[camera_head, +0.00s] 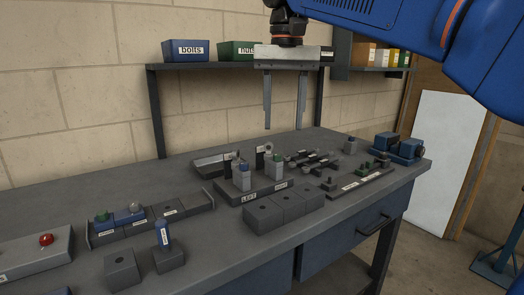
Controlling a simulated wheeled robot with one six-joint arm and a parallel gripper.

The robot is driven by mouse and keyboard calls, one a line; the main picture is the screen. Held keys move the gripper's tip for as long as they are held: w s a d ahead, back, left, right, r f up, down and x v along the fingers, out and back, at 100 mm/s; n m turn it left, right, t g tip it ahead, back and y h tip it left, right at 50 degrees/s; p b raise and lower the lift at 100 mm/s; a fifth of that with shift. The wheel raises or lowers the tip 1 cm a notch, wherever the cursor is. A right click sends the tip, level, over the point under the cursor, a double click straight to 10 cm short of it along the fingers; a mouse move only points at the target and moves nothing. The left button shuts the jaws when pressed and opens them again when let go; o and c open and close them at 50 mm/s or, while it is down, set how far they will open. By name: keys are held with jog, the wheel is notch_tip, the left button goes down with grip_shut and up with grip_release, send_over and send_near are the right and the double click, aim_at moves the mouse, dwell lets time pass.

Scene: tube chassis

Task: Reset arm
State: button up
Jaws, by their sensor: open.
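My gripper (284,115) hangs from my blue arm at the top of the view. Its two long grey fingers point down and stand apart, with nothing between them. It is above the back part of the grey workbench (200,262), in front of the shelf, clear of everything on the bench.
Several small fixtures and blocks stand on the bench, including a three-hole grey block (284,210), a labelled block stand (255,192) and a red button box (35,252). Blue (186,50) and green (236,49) labelled bins sit on the shelf (215,67).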

jog(key=s+d+f+t, duration=0.1)
jog(key=s+d+f, duration=0.5)
jog(key=f, duration=0.5)
jog(key=s+d+f+t, duration=0.1)
jog(key=s+d+f, duration=0.6)
jog(key=d+f, duration=0.3)
jog(key=s+d+f+t, duration=0.2)
jog(key=s+d+f, duration=0.4)
jog(key=f, duration=0.7)
jog(key=shift+s+d+n, duration=0.3)
jog(key=shift+s+d, duration=0.1)
jog(key=shift+d, duration=0.65)
